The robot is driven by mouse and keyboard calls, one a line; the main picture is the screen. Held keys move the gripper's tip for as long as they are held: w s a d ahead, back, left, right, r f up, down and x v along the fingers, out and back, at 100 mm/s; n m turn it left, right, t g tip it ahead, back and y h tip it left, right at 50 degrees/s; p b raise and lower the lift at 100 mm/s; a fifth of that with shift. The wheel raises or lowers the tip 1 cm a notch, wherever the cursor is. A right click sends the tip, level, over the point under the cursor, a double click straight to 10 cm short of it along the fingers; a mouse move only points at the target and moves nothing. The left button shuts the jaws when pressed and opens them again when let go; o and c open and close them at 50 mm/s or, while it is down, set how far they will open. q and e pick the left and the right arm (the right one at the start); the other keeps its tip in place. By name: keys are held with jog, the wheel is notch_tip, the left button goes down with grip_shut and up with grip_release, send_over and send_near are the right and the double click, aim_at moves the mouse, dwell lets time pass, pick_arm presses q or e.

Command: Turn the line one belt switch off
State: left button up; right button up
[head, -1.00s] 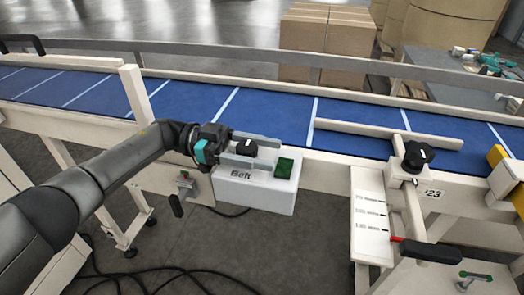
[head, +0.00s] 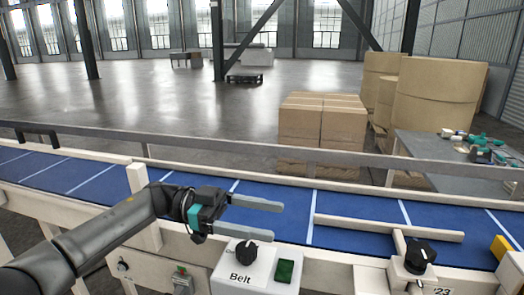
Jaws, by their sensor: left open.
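The belt switch is a black rotary knob (head: 247,254) with a white mark, on a white box (head: 226,277) labelled "Belt" at the near side of the conveyor. A dark green square button (head: 284,271) sits to the right of the knob on the same box. My left gripper (head: 265,217) is open and empty. Its two fingers point right, above and behind the knob in the picture, apart from it. My right gripper is not in view.
The blue conveyor belt (head: 345,235) runs across behind the box, with a pale guide bar (head: 390,228) over it. Another black knob (head: 419,254) stands at right. Cardboard boxes (head: 322,125) and a grey table (head: 440,155) with tools stand beyond.

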pick_arm(q)
notch_tip(320, 180, up, 12)
jog(key=p, duration=0.1)
jog(key=shift+s+f, duration=0.1)
jog(key=shift+f, duration=0.1)
